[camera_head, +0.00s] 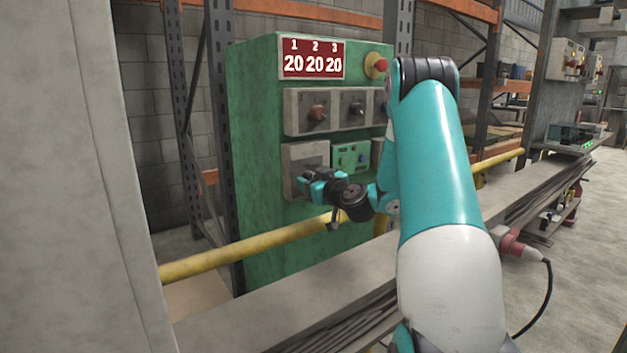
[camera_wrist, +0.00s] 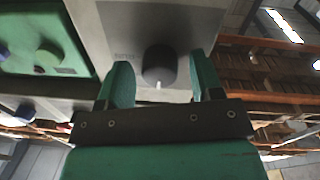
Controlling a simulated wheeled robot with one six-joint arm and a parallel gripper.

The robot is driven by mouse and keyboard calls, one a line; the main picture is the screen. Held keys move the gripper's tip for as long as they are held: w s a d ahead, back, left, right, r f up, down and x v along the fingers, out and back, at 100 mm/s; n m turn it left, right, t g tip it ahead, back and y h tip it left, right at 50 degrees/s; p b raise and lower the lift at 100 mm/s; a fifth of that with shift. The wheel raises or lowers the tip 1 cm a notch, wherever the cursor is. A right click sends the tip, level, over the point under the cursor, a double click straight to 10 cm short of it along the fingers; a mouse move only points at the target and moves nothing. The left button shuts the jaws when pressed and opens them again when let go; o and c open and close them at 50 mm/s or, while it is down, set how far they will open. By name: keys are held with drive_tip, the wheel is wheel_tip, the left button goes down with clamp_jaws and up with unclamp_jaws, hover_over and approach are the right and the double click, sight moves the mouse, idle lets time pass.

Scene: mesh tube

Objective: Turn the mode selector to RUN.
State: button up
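A black round knob (camera_wrist: 158,66) with a white pointer mark sits on a grey plate (camera_wrist: 178,22) in the wrist view. The mark points to the bottom of that picture. In the head view my gripper (camera_head: 304,182) is at the lower left grey plate (camera_head: 300,153) of the green cabinet and hides the knob.
A yellow rail (camera_head: 245,245) crosses in front, below my gripper.

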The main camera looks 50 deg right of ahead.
drive_tip(key=c, duration=0.8)
drive_tip(key=shift+m, duration=0.3)
drive_tip(key=shift+d+r+m+y+p, duration=0.2)
drive_tip(key=shift+m+p, duration=0.5)
drive_tip(key=shift+m, duration=3.4)
drive_tip(key=shift+a+f+m+y+p, duration=0.1)
drive_tip(key=shift+m+y+p, duration=0.4)
drive_tip(key=shift+m, duration=3.9)
drive_tip(key=o, duration=0.9)
drive_tip(key=shift+s, duration=0.1)
